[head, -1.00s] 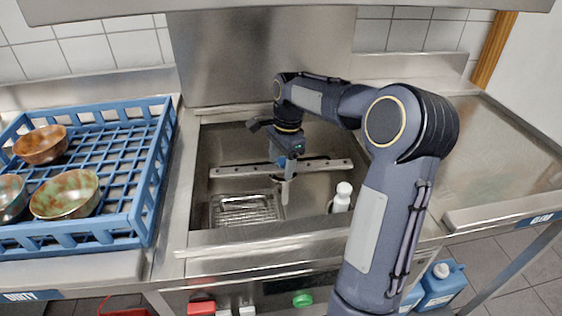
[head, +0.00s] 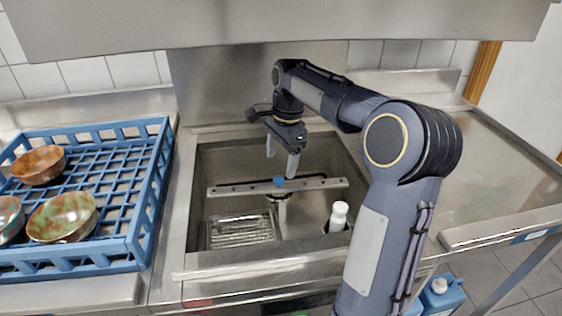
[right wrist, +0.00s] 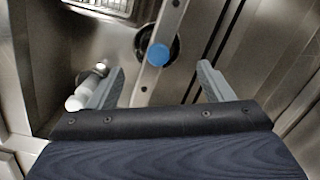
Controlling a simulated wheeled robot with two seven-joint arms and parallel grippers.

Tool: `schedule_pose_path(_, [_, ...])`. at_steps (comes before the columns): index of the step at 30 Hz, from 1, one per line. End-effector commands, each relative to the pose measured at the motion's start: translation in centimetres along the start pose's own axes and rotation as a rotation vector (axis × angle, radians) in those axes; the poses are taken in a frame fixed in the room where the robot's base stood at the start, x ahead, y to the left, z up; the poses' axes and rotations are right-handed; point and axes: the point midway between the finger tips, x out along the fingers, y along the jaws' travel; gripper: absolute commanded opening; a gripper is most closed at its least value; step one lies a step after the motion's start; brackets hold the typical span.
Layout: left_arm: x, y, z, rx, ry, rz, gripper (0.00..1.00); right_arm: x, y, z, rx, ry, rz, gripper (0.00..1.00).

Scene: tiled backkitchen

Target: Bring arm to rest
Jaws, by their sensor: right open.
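My right arm reaches in from the lower right in the head view. Its gripper (head: 281,164) hangs above the sink (head: 300,222), fingers pointing down. The two fingers stand apart with nothing between them; they also show spread in the right wrist view (right wrist: 160,82). My left gripper is not in view.
A metal wash bar (head: 235,187) with a blue cap (head: 279,181) lies across the sink below the gripper. A white bottle (head: 338,216) and wire strainer (head: 240,231) are in the sink. A blue rack (head: 146,215) with bowls (head: 62,217) stands left. The right counter (head: 490,170) is clear.

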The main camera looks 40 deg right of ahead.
Motion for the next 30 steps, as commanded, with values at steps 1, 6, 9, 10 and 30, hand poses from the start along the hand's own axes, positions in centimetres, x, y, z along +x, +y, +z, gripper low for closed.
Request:
schedule_pose_path(1, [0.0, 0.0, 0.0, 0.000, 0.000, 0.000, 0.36, 0.0, 0.0, 0.0, 0.000, 0.000, -0.001, 0.74])
schedule_pose_path(6, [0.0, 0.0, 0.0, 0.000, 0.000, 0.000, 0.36, 0.0, 0.0, 0.0, -0.001, 0.000, -0.001, 0.74])
schedule_pose_path(9, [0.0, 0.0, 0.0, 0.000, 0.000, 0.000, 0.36, 0.0, 0.0, 0.0, -0.001, 0.000, -0.002, 0.74])
schedule_pose_path(10, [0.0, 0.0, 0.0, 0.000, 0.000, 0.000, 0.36, 0.0, 0.0, 0.0, -0.001, 0.000, -0.002, 0.74])
schedule_pose_path(30, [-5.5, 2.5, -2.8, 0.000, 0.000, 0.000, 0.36, -5.5, 17.6, 12.3, -1.092, 0.005, -0.376, 0.74])
